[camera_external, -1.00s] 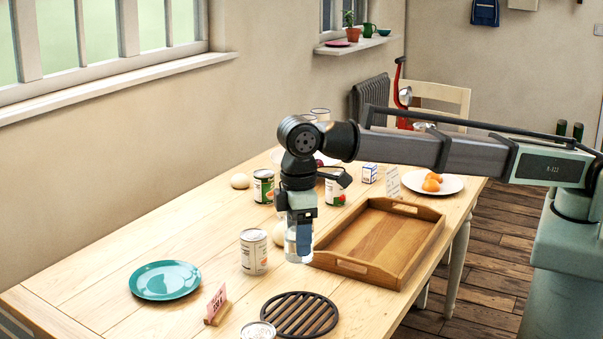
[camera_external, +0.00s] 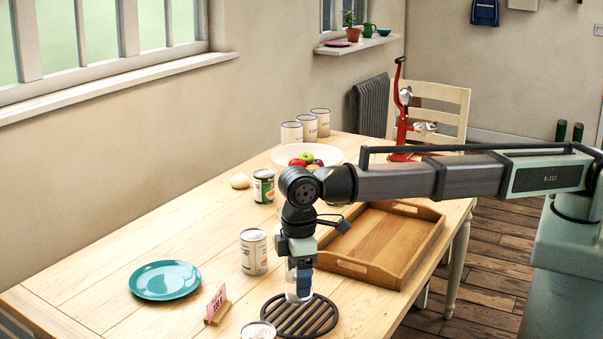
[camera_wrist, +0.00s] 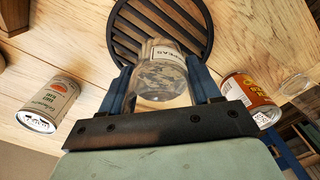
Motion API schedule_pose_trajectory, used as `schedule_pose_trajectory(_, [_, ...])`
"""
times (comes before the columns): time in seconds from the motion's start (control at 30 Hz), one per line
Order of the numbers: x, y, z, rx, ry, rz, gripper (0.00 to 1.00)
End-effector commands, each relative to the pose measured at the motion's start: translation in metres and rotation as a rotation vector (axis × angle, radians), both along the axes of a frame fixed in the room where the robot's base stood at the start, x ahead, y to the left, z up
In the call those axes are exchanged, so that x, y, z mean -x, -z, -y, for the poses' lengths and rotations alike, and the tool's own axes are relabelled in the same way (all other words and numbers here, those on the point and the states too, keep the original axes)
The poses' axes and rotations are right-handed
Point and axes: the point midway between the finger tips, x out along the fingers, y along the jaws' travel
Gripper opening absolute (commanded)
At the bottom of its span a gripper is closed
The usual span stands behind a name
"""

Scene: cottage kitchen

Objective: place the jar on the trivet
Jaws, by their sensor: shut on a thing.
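The jar (camera_wrist: 162,72) is clear glass with a label, and my gripper (camera_wrist: 162,88) is shut on it between two blue fingers in the wrist view. In the external view my gripper (camera_external: 299,285) holds the jar (camera_external: 292,297) upright at the back left part of the trivet (camera_external: 318,318). The trivet is dark, round and slatted, and it also shows behind the jar in the wrist view (camera_wrist: 128,28). I cannot tell whether the jar's base touches the trivet or hangs just above it.
A white-labelled can (camera_external: 254,252) stands left of my gripper, and another can (camera_external: 258,331) stands at the front edge of the picture. A small card in a wooden stand (camera_external: 217,305) and a teal plate (camera_external: 165,281) lie left. A wooden tray (camera_external: 362,270) is behind right.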

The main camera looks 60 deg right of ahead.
Motion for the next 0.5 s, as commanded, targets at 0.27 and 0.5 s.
schedule_pose_trajectory(0.27, [0.000,0.025,0.000,0.001,0.000,-0.001,0.22])
schedule_pose_trajectory(0.5, [0.000,0.038,0.000,0.000,0.000,0.000,0.22])
